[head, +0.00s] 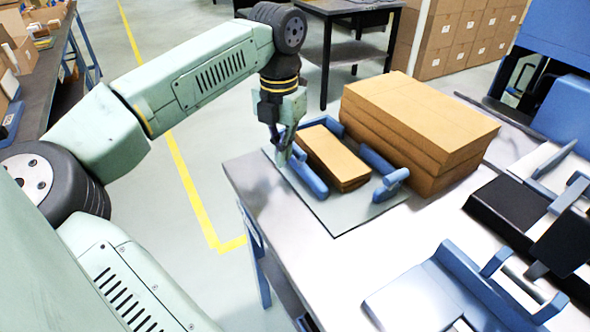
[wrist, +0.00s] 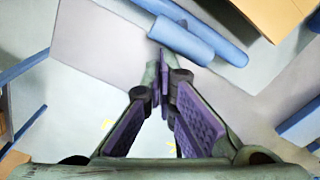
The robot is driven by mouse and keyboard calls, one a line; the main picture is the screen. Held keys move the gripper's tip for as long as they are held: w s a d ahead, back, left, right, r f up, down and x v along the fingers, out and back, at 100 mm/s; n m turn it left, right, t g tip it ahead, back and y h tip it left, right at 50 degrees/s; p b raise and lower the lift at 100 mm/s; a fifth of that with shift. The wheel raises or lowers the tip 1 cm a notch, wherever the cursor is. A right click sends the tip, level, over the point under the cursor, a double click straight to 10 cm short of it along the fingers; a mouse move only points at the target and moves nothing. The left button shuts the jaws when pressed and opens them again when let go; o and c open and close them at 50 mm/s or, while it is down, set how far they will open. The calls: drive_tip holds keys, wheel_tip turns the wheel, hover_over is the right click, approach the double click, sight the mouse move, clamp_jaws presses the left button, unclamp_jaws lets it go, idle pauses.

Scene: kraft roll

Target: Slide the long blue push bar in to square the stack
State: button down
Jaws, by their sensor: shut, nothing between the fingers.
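A small stack of brown kraft sheets (head: 334,157) lies on a grey plate (head: 350,222) at the table's far left corner, and a corner of brown stack shows in the wrist view (wrist: 268,12). A long blue bar (head: 309,179) lies along the stack's left side; a blue bar also shows ahead of the fingers in the wrist view (wrist: 181,41). Another blue bar with a raised handle (head: 388,184) stands at the right side. I cannot tell for sure which is the push bar. My gripper (head: 283,160) is shut and empty, by the left bar's far end; contact is unclear.
A large block of brown sheets (head: 420,125) stands close behind and right of the small stack. Blue and black fixtures (head: 470,285) fill the table's right side. The table's front left surface (head: 300,235) is clear. A dark side table (head: 345,55) stands behind.

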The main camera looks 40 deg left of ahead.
sight(312, 140)
drive_tip(key=shift+w+d+p, duration=0.15)
drive_tip(key=shift+w+d, duration=0.3)
drive_tip(key=shift+w, duration=0.65)
drive_tip(key=shift+w+d+p, duration=0.2)
drive_tip(key=shift+w+d, duration=0.25)
drive_tip(key=shift+w, duration=0.65)
drive_tip(key=shift+w+d+p, duration=0.15)
drive_tip(key=shift+w+d, duration=0.3)
drive_tip(key=shift+w, duration=0.65)
drive_tip(key=shift+s+a+b, duration=0.2)
drive_tip(key=shift+s+a, duration=0.25)
drive_tip(key=shift+s, duration=0.65)
drive_tip(key=shift+s+a+b, duration=0.15)
drive_tip(key=shift+s+a, duration=0.3)
drive_tip(key=shift+s, duration=0.65)
drive_tip(key=shift+s+a+b, duration=0.2)
drive_tip(key=shift+s+a, duration=0.25)
drive_tip(key=shift+s, duration=0.65)
wheel_tip(312, 140, up, 7)
drive_tip(key=p, duration=0.5)
drive_tip(key=shift+s, duration=0.1)
